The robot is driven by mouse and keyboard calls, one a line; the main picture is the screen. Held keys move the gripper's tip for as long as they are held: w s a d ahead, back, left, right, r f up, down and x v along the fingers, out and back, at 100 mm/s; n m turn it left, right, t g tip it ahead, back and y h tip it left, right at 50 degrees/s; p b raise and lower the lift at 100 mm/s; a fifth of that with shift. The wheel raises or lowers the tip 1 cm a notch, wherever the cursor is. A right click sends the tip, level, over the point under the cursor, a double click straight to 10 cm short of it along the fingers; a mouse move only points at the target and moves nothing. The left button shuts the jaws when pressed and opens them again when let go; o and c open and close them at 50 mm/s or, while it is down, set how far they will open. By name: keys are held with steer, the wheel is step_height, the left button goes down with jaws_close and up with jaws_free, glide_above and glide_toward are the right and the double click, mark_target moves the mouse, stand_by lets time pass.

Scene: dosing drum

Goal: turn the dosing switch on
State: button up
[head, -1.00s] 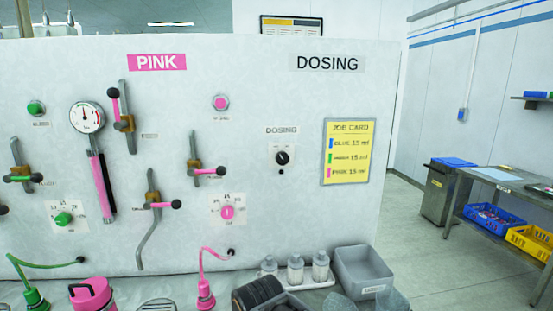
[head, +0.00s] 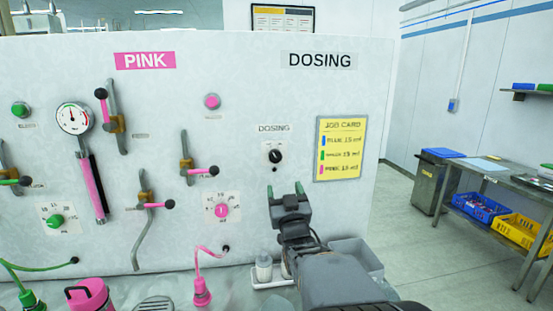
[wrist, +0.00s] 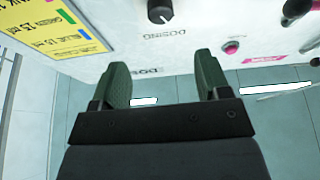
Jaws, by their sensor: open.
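The dosing switch (head: 274,156) is a round black knob with a light pointer mark on a small white plate below the DOSING label on the panel. In the head view its mark looks tilted off upright; I cannot tell its exact setting. In the wrist view the knob (wrist: 160,12) shows at the top edge, partly cut off. My gripper (head: 289,196) is open and empty, its green-padded fingers just below and right of the knob in the head view. In the wrist view the gripper's fingers (wrist: 165,84) stand apart, with the knob beyond them.
A yellow job card (head: 341,148) hangs right of the switch. Pink-handled valves and a pink dial (head: 221,210) are on the panel to the left. A grey bin (head: 357,253) and bottles (head: 264,268) stand below. A bench (head: 510,183) stands at the far right.

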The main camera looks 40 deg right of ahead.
mark_target(276, 159)
steer(key=p+x, duration=0.4)
steer(key=x, duration=0.9)
steer(key=shift+p, duration=0.4)
steer(key=shift+c, duration=0.3)
steer(key=c, duration=0.9)
